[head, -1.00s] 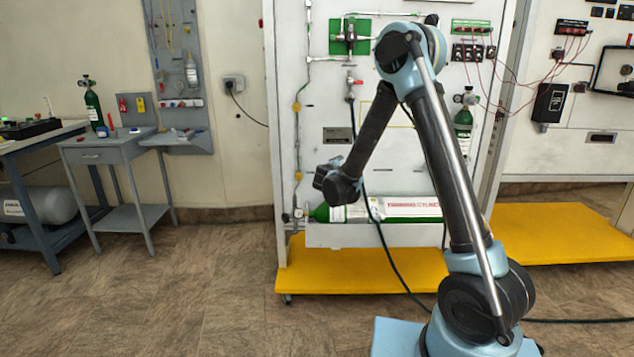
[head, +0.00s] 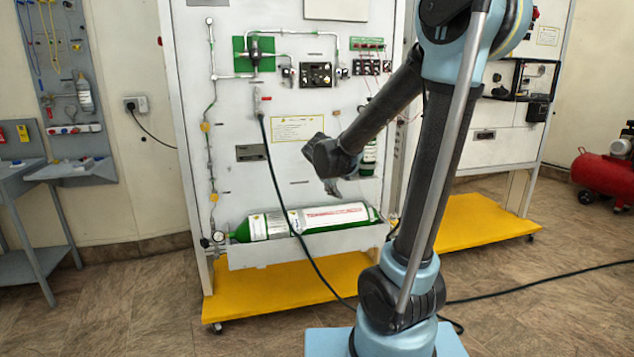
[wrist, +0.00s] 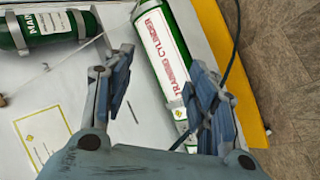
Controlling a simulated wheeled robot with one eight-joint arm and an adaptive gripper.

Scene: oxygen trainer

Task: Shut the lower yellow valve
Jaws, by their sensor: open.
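The lower yellow valve (head: 213,197) is a small yellow fitting on the thin vertical pipe along the panel's left side, just above the gauge. A second yellow valve (head: 205,127) sits higher on the same pipe. Their handle positions are too small to tell. My gripper (head: 326,165) is in front of the panel, well right of and a little above the lower valve, apart from it. In the wrist view my gripper (wrist: 160,80) has its two fingers spread with nothing between them. Neither yellow valve shows in the wrist view.
A green and white training cylinder (head: 305,220) lies in a tray low on the panel (head: 240,180); it also shows in the wrist view (wrist: 165,55). A dark hose (head: 278,190) hangs across the front. A yellow base (head: 270,290) juts out below.

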